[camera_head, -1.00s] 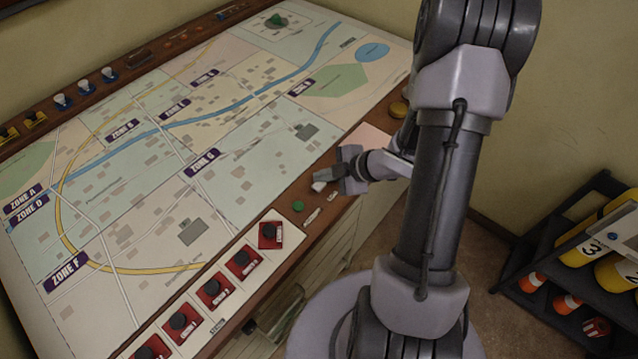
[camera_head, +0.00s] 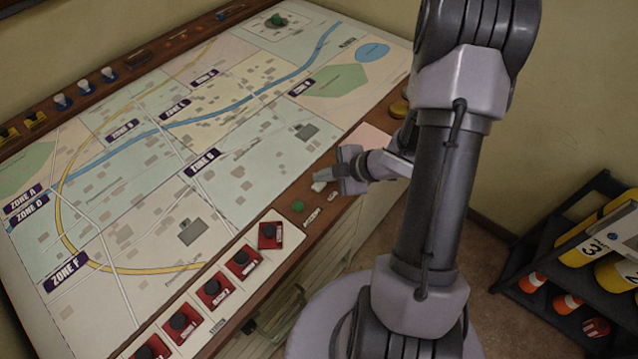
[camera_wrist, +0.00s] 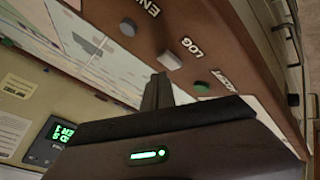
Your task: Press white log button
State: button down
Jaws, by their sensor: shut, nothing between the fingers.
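My gripper (camera_head: 320,176) is shut and empty, reaching left over the console edge. In the wrist view its closed fingertips (camera_wrist: 161,77) appear very close to the white button, just below it in the picture. I cannot tell whether they touch it. The button's face is not covered in the wrist view.
A green button (camera_head: 298,206) sits close by along the edge and looks grey-green in the wrist view (camera_wrist: 201,87). Another grey button (camera_wrist: 127,27) is on the other side. Several red-based switches (camera_head: 270,235) line the front. The map (camera_head: 240,180) is flat and open.

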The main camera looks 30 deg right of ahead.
aim_at(322, 186)
jog(key=shift+f, duration=0.15)
jog(key=shift+f+b, duration=0.3)
jog(key=shift+f, duration=0.35)
dwell(0.5)
jog(key=shift+r+p, duration=0.6)
jog(key=shift+r, duration=0.2)
jog(key=shift+r, duration=0.1)
notch_tip(322, 186, up, 5)
jog(key=p, duration=0.5)
dwell(0.5)
